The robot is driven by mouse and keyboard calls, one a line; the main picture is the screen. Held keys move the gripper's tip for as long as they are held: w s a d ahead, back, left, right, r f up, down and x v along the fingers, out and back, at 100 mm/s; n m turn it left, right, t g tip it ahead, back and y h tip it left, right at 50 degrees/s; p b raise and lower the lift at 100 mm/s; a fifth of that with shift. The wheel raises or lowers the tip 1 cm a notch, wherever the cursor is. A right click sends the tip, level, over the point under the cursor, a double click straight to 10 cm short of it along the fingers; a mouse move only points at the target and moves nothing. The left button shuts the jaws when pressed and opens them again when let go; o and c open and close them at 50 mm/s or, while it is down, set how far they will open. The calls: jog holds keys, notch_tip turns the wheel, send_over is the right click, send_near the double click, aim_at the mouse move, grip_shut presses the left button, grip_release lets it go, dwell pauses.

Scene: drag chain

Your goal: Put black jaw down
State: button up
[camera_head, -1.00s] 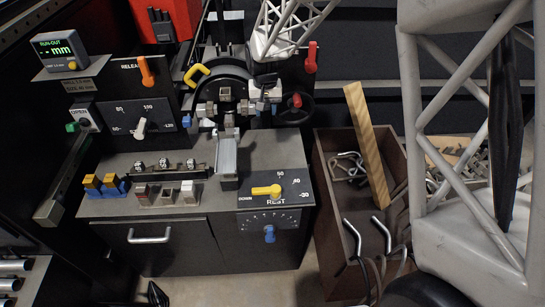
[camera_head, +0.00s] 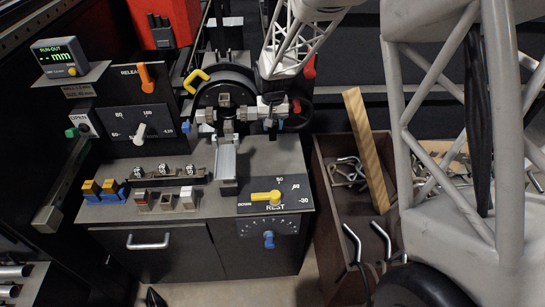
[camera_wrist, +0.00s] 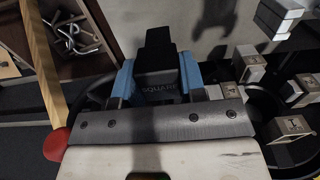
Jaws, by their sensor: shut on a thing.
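The black jaw (camera_wrist: 158,50), with a block marked SQUARE, is held between the blue fingers of my gripper (camera_wrist: 157,76) in the wrist view. In the head view my gripper (camera_head: 272,110) is just right of the round chuck (camera_head: 225,97) on the machine. The held jaw is too small and covered to make out there. In the wrist view the chuck's pale metal jaws (camera_wrist: 289,128) show to the right, apart from the held jaw.
Red-and-grey jaws (camera_head: 142,199), yellow-and-blue jaws (camera_head: 90,190) and other small pieces stand on the grey bench top (camera_head: 215,205). A yellow-handled REST panel (camera_head: 275,195) is at its right. A brown crate (camera_head: 335,235) holds hooks and a wooden stick (camera_head: 367,150).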

aim_at(273, 130)
notch_tip(273, 130, down, 11)
jog(key=shift+f, duration=0.2)
dwell(0.4)
jog(key=shift+f, duration=1.95)
jog(key=shift+f, duration=0.15)
jog(key=o, duration=1)
notch_tip(273, 130, up, 12)
jog(key=shift+r, duration=0.2)
